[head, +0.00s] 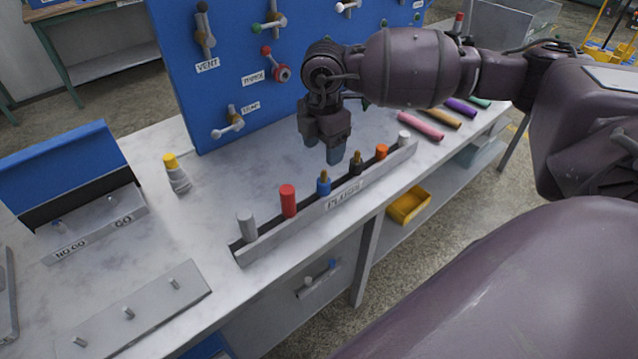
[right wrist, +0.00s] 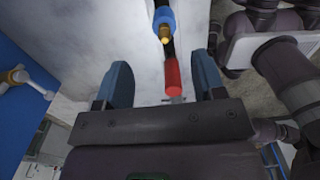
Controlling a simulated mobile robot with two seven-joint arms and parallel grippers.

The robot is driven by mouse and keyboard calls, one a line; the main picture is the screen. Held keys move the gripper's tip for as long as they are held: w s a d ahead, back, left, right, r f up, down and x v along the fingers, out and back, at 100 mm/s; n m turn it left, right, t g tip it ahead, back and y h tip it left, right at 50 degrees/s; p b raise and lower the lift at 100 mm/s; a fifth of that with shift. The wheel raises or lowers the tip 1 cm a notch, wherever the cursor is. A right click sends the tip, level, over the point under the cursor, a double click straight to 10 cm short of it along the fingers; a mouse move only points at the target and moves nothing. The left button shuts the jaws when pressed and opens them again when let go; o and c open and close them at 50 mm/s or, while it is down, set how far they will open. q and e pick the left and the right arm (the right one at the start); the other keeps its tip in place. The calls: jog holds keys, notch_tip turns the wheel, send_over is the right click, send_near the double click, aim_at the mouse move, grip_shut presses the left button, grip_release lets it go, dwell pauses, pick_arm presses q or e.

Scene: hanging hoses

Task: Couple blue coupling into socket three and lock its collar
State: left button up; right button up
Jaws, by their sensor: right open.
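A blue plug-like piece with a brass tip (head: 323,183) stands upright in the long grey rack (head: 340,201) on the bench. It may be the blue coupling. It also shows near the top of the right wrist view (right wrist: 164,22). My right gripper (head: 336,155) is open and empty, pointing down above and slightly behind the rack, apart from the pieces. In the right wrist view, the red plug (right wrist: 173,76) appears between its two blue fingers. I cannot make out socket three, its collar or a hose. My left gripper is not in view.
The rack also holds grey (head: 247,226), red, black and orange pieces. A blue board with valves (head: 215,120) stands behind. A yellow-capped tube (head: 176,173), a NO-GO/GO gauge (head: 95,228) and a pegged plate (head: 140,312) sit to the left. Coloured rolls (head: 421,125) lie at right.

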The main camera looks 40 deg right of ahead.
aim_at(324, 180)
jog(key=f, duration=0.6)
jog(key=f+b, duration=0.1)
jog(key=f, duration=0.2)
jog(key=shift+s+f, duration=0.25)
jog(key=shift+f, duration=0.15)
jog(key=shift+r, duration=0.1)
jog(key=c, duration=1)
